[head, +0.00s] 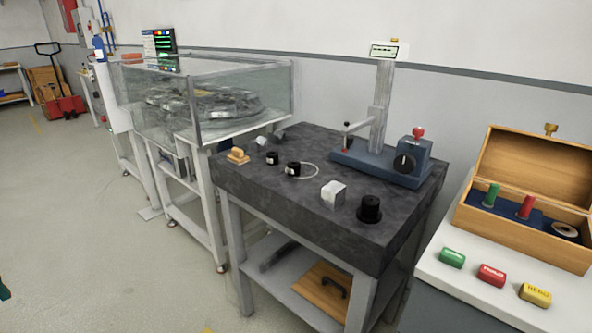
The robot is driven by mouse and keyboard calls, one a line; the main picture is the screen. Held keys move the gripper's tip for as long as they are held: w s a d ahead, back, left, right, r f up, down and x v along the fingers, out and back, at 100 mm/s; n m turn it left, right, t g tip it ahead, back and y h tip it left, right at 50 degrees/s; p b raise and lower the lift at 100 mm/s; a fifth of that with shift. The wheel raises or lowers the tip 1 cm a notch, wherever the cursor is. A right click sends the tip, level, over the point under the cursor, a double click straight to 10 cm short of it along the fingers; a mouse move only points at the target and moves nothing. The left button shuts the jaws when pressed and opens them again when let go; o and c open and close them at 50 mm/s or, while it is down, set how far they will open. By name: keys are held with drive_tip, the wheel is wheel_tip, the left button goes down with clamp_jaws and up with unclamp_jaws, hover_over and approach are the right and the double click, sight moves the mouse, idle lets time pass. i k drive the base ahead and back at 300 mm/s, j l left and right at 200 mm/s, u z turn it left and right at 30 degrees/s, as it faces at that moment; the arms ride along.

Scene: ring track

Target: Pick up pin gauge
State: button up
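An open wooden case (520,245) stands on the white counter at the right. In it, a green cylinder (491,195) and a red cylinder (526,206) stand upright in a dark blue insert, with a pale ring (565,229) to their right. These cylinders look like pin gauge handles, but I cannot tell for sure which thing is the pin gauge. Any pin below them is hidden by the case. My gripper is not in view.
A dark stone table (300,207) holds a blue-based measuring stand (380,168), a silver block (333,194), a black stepped cylinder (369,209) and small parts. Green (452,258), red (491,275) and yellow (535,294) blocks lie before the case. Floor at left is open.

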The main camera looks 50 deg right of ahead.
sight(492, 191)
drive_tip(key=l+z, duration=0.1)
drive_tip(key=z, duration=0.3)
drive_tip(key=l+z, duration=0.1)
drive_tip(key=z, duration=0.7)
drive_tip(key=l+z, duration=0.15)
drive_tip(key=z, duration=0.25)
drive_tip(key=i+l+z, duration=0.1)
drive_tip(key=i+l, duration=0.15)
drive_tip(key=l, duration=0.1)
